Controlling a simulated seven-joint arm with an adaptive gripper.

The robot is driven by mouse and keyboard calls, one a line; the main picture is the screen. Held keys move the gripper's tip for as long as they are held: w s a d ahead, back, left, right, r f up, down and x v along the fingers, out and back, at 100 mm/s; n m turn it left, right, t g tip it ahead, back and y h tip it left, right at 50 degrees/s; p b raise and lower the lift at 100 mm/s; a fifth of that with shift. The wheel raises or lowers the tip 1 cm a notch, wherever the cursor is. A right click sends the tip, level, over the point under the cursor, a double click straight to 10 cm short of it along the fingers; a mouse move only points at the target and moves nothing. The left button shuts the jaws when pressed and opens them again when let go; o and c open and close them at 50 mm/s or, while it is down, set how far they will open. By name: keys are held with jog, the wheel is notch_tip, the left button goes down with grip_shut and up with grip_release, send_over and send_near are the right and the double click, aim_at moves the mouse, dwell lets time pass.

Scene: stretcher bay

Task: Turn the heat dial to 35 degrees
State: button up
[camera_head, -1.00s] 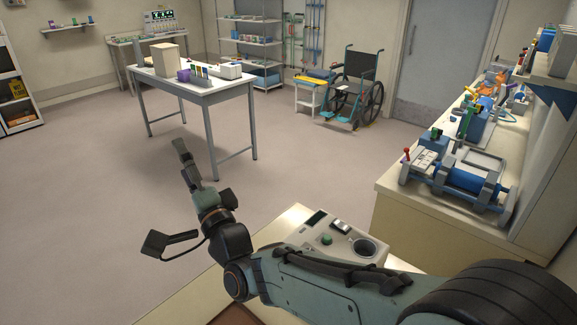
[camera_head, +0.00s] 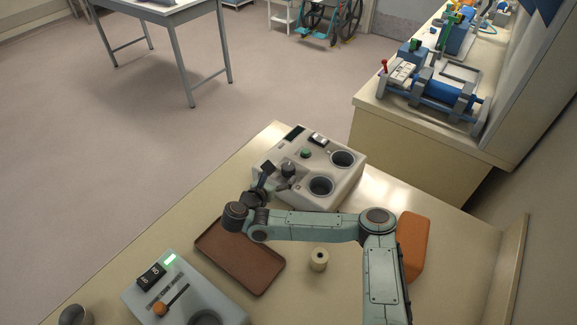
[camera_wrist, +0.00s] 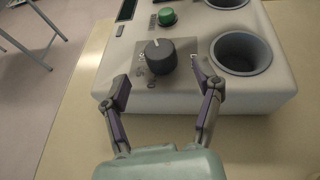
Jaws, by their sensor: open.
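The heat dial (camera_wrist: 158,56) is a dark grey round knob with a pale pointer line, on a grey panel of a beige heating unit (camera_wrist: 275,90). Its line points away from me, slightly left, in the wrist view. My gripper (camera_wrist: 163,84) is open and empty. Its two fingers stand apart at the near left and near right of the dial, with a gap to it on both sides. In the head view the dial (camera_head: 289,169) shows just beyond my gripper (camera_head: 274,177), on the unit (camera_head: 335,190).
The unit also has a green button (camera_wrist: 167,17), a dark display (camera_head: 294,133) and two round wells. A brown tray (camera_head: 240,262), a small cream cylinder (camera_head: 319,260), an orange block (camera_head: 414,245) and a grey unit with a lever (camera_head: 195,290) share the bench.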

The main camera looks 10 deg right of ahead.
aim_at(287, 169)
jog(key=x, duration=0.6)
jog(key=shift+w+r, duration=0.1)
jog(key=c, duration=1.2)
